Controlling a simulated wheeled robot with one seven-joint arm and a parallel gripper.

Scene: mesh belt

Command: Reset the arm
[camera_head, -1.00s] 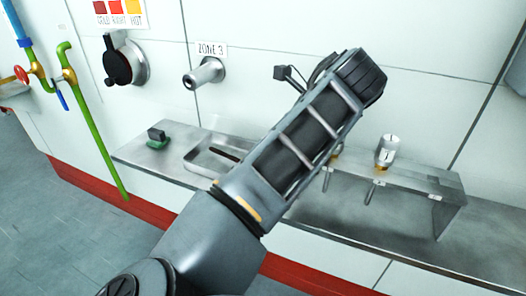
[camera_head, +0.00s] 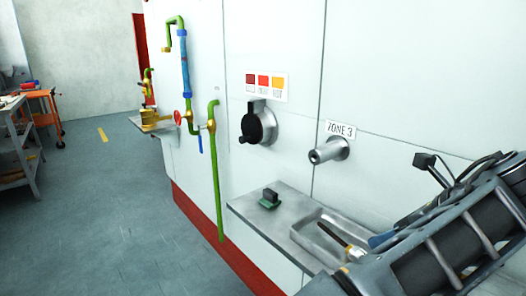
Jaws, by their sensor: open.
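Part of my arm (camera_head: 455,245) fills the lower right of the head view, in front of the bench and wall, and runs off the right edge. A small black box on a thin stalk (camera_head: 425,160) shows beside its upper edge. My gripper's fingers are not visible; they are hidden or out of frame. I see nothing held.
A dial (camera_head: 258,127) and nozzle (camera_head: 328,150) protrude above. Pipes (camera_head: 215,165) stand left. Floor (camera_head: 105,200) at left is clear.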

